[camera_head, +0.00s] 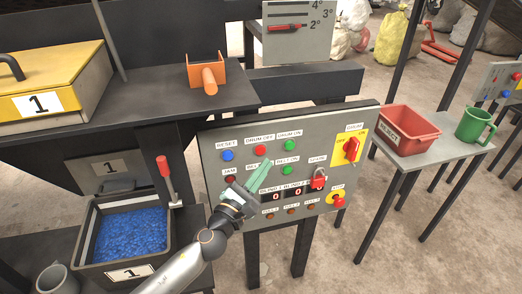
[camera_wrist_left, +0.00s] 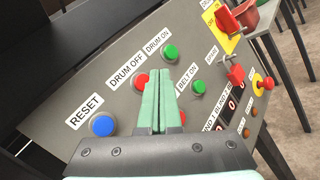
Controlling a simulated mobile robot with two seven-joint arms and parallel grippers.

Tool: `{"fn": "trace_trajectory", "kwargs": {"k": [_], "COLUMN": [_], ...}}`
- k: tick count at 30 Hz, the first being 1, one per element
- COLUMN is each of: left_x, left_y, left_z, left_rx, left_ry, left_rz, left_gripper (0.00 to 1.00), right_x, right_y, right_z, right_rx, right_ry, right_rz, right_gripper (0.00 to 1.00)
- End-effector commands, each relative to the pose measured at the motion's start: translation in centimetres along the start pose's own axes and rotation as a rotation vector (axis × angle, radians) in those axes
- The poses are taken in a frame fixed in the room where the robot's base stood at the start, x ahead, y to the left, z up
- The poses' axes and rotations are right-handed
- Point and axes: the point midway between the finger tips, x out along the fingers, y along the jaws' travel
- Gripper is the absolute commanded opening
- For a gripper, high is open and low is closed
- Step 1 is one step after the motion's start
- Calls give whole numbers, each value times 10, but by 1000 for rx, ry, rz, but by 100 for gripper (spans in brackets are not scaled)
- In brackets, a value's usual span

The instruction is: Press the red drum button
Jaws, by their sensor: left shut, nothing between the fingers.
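The red DRUM OFF button (camera_head: 261,150) sits in the top row of the grey control panel (camera_head: 215,165), between the blue RESET button (camera_head: 228,155) and the green DRUM ON button (camera_head: 289,145). My left gripper (camera_head: 265,166) is shut and empty, its teal fingers just below the red button in the head view. In the left wrist view, the red button (camera_wrist_left: 141,82) shows just left of the shut fingertips (camera_wrist_left: 158,76). Whether the fingers touch the panel cannot be told. They partly hide the belt-off button (camera_wrist_left: 182,117). My right gripper is out of view.
A green BELT ON button (camera_head: 289,170), a red rotary switch (camera_head: 351,149), a red padlock-like part (camera_head: 318,179) and an emergency stop (camera_head: 338,201) share the panel. A red bin (camera_head: 405,128) and green mug (camera_head: 475,122) stand right. A bin of blue pieces (camera_head: 85,235) is left.

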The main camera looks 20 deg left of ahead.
Motion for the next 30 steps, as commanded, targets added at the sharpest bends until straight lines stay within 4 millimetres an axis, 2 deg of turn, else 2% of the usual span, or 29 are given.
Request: {"fn": "trace_trajectory", "kwargs": {"k": [10,30], "left_x": [-21,-22], "left_y": [-15,-16], "left_z": [16,17], "left_rx": [0,0], "left_ry": [-1,0], "left_rz": [0,1], "left_gripper": [0,0], "right_x": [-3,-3], "right_y": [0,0], "right_z": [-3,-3], "right_rx": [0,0], "right_ry": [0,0], "right_rz": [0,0], "right_gripper": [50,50]}}
